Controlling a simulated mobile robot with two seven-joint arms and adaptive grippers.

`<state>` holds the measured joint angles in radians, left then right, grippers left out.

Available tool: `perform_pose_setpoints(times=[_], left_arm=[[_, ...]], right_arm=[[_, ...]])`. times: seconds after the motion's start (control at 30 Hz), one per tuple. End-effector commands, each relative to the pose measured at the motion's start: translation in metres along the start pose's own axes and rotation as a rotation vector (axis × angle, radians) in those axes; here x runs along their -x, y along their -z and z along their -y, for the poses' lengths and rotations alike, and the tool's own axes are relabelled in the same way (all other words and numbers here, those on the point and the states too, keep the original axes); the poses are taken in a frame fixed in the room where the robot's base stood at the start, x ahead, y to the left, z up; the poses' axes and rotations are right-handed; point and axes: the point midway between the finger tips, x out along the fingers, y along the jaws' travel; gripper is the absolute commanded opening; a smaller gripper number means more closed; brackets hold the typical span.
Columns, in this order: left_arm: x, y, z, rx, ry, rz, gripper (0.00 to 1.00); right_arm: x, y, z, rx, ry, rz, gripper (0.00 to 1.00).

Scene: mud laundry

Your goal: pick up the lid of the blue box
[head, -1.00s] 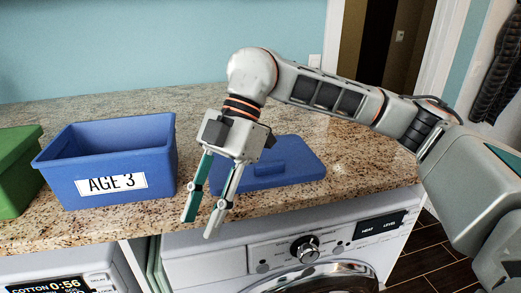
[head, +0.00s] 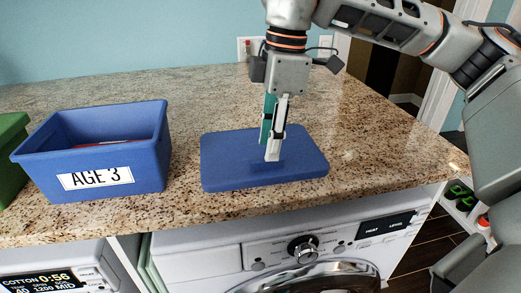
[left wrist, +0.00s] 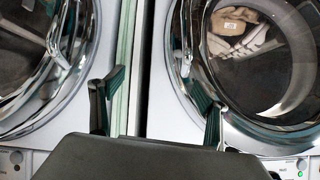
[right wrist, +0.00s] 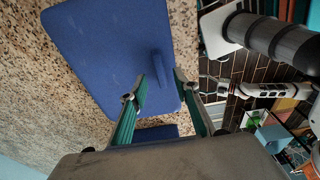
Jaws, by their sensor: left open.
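The flat blue lid (head: 225,165) lies on the counter with its raised handle (head: 268,168) facing up. My right gripper (head: 272,158) points down over the lid, fingertips at the handle. In the right wrist view the open fingers (right wrist: 160,82) stand on either side of the handle (right wrist: 161,68), with the lid (right wrist: 110,50) behind them. Contact with the handle cannot be told. The open blue box (head: 150,160), labelled AGE 3, stands left of the lid with something reddish inside. My left gripper (left wrist: 160,105) is open and empty before the washers, outside the head view.
A green box (head: 10,150) stands at the far left. The granite counter (head: 370,140) is clear right of the lid and behind it. Below its front edge are a washer (head: 300,260) and another machine (head: 60,278). A wall outlet (head: 250,48) is behind.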

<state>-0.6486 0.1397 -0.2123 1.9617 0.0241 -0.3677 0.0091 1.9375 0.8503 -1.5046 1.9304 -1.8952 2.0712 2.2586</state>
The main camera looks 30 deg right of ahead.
Motion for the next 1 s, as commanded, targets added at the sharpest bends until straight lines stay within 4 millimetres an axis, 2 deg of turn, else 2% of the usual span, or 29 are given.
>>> perform_pose_setpoints(times=[0.2, 0.5, 0.6, 0.63, 1.0], left_arm=[[0.003, 0.005, 0.001, 0.0, 0.0, -0.001, 0.75], [0.003, 0.005, 0.001, 0.0, 0.0, -0.001, 0.75], [0.003, 0.005, 0.001, 0.0, 0.0, -0.001, 0.75], [0.003, 0.005, 0.001, 0.0, 0.0, -0.001, 0.75], [0.003, 0.005, 0.001, 0.0, 0.0, -0.001, 0.75]], right_arm=[[-0.028, 0.0, 0.002, 0.002, 0.002, 0.001, 0.31], [-0.033, 0.0, 0.001, 0.001, 0.001, 0.0, 0.31], [-0.033, 0.0, 0.001, 0.001, 0.001, 0.0, 0.05], [-0.033, 0.0, 0.001, 0.002, 0.001, 0.0, 0.0], [-0.031, 0.0, 0.001, 0.002, 0.0, -0.001, 0.0]])
